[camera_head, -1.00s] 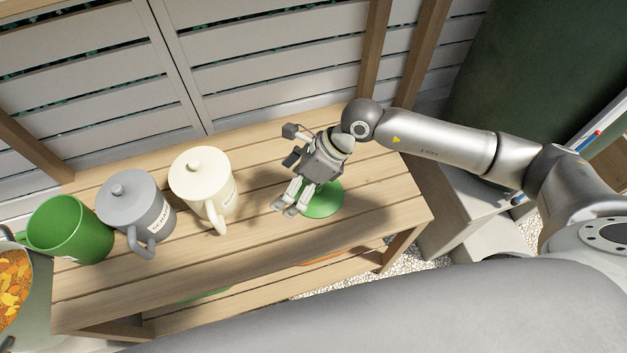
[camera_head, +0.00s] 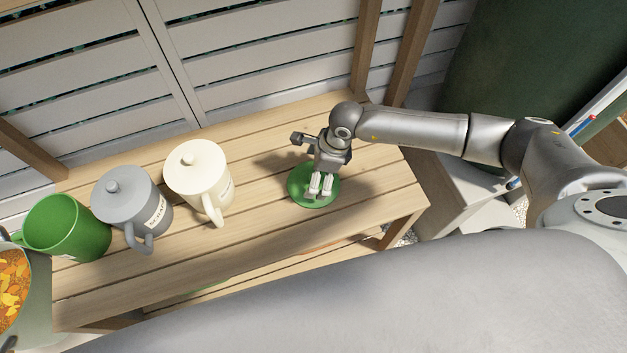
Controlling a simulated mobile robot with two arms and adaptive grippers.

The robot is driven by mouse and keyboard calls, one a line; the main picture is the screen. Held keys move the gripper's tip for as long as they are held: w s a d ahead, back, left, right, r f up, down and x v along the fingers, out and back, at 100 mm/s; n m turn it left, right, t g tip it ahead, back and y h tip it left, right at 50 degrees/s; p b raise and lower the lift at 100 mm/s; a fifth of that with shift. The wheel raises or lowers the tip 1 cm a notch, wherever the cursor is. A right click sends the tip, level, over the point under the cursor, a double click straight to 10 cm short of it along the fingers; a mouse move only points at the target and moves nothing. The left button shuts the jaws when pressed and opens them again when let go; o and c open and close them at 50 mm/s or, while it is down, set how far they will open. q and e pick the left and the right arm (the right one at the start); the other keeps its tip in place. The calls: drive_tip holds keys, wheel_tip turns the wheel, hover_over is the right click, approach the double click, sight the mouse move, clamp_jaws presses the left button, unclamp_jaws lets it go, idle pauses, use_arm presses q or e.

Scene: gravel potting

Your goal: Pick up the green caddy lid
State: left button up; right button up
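The green caddy lid (camera_head: 297,190) is a round disc lying flat on the wooden bench, right of the cream caddy. My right gripper (camera_head: 321,187) points down over the lid, with its fingertips in front of the lid's middle. The fingers hide the lid's centre and any knob there. The two fingertips look close together with a narrow gap; whether they touch or hold the lid cannot be told. The green caddy (camera_head: 68,228) stands open at the bench's left end, without a lid. My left gripper is not in view.
A lidded grey caddy (camera_head: 128,205) and a lidded cream caddy (camera_head: 198,178) stand between the green caddy and the lid. A container of orange and yellow pieces (camera_head: 12,285) is at the left edge. A slatted wall (camera_head: 260,60) rises behind the bench (camera_head: 370,205). The bench right of the lid is clear.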

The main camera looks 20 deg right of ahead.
drive_tip(key=shift+x, duration=1.05)
